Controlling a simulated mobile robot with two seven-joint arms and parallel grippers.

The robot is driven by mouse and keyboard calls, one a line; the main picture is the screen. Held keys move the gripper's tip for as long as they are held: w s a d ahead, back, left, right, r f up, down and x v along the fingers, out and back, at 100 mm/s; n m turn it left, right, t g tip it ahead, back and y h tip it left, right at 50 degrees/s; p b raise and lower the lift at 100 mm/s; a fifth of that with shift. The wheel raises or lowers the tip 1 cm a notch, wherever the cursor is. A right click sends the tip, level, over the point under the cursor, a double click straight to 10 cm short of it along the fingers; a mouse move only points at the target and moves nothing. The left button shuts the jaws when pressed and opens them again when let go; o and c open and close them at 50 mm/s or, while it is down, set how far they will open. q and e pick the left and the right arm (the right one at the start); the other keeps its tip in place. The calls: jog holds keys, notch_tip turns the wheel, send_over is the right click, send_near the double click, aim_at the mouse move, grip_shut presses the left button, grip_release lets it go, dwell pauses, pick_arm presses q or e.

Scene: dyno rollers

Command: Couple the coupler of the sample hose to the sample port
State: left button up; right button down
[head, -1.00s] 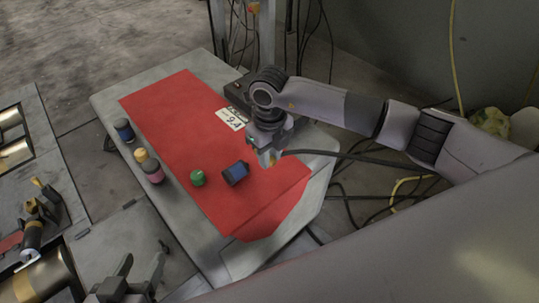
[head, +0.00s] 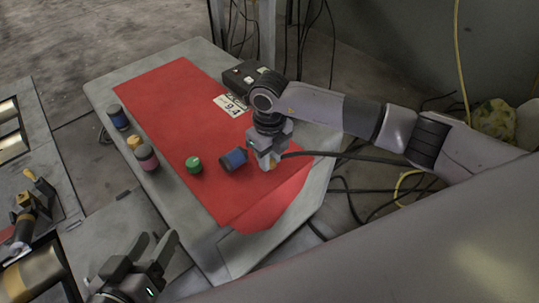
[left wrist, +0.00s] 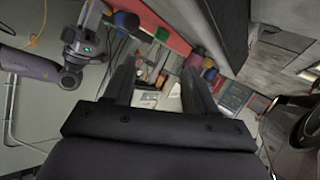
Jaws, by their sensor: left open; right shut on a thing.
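My right gripper (head: 268,163) points down over the right part of the red mat (head: 175,120), beside a fallen blue bottle (head: 233,160). It is shut on what appears to be the hose's coupler, mostly hidden by the fingers; a small orange bit shows at the tips. The dark hose (head: 335,154) runs from it to the right, off the table. My left gripper (head: 156,240) is open and empty at the bottom, in front of the table. In the left wrist view, its two fingers (left wrist: 155,85) stand apart with nothing between. I cannot pick out the sample port for certain.
A black box (head: 243,78) with buttons and a white number card (head: 228,105) stand at the mat's back edge.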

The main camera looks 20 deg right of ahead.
jog(key=c, duration=0.8)
grip_release()
jog(key=shift+r, duration=0.1)
jog(key=shift+r, duration=0.35)
notch_tip(320, 180, up, 5)
jog(key=shift+r+p, duration=0.1)
jog(key=shift+p, duration=1)
jog(key=shift+r, duration=0.55)
pick_arm(q)
jog(key=shift+s+a+r+y, duration=0.15)
jog(key=shift+a+y, duration=0.15)
jog(key=shift+a, duration=0.2)
jog(key=shift+s+a+r+y, duration=0.15)
jog(key=shift+a+y, duration=0.15)
jog(key=shift+a, duration=0.15)
jog(key=shift+f, duration=0.1)
